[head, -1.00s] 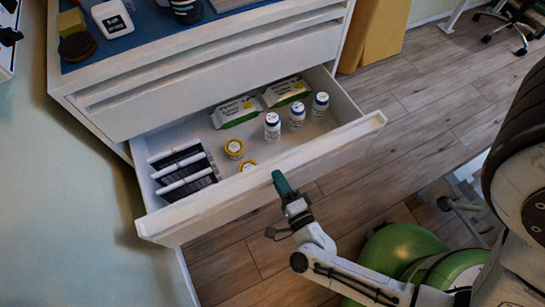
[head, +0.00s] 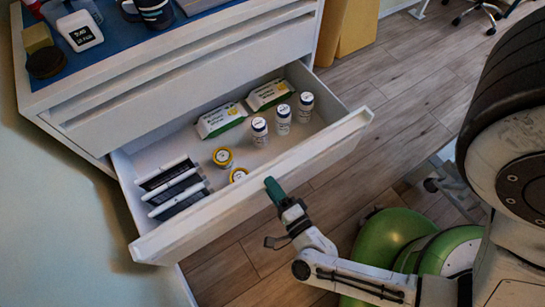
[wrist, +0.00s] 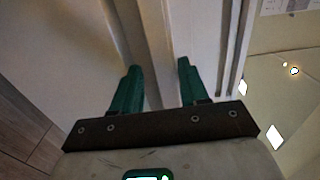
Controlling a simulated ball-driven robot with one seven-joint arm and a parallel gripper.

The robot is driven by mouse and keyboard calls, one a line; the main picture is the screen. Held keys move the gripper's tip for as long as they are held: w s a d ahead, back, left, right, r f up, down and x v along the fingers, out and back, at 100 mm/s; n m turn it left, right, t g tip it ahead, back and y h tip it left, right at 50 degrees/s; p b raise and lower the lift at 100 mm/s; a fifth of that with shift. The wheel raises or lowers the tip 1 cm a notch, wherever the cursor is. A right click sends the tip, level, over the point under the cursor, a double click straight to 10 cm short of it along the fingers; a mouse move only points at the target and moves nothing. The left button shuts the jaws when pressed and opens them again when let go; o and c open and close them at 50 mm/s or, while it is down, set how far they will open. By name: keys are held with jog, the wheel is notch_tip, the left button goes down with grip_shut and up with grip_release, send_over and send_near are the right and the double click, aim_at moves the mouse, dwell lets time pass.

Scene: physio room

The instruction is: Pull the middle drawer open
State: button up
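The middle drawer (head: 205,217) of the white cabinet stands well open in the head view, with its front panel pulled out toward me. My gripper (head: 273,187) is at the front panel, near the middle of its length, reaching up from below. In the wrist view my gripper's two green fingers (wrist: 160,80) stand a little apart, on either side of a pale strip that looks like the drawer's front edge. The exact contact is hidden in the head view.
The drawer holds two wipe packs (head: 221,119), several bottles and yellow-lidded jars, and dark white-edged packets (head: 178,190). A closed drawer front (head: 200,90) is above it. Green balls (head: 388,243) lie near my arm.

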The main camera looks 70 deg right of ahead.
jog(key=shift+r, duration=0.15)
jog(key=v, duration=1)
jog(key=shift+s+a, duration=0.2)
jog(key=shift+s, duration=0.1)
dwell(0.4)
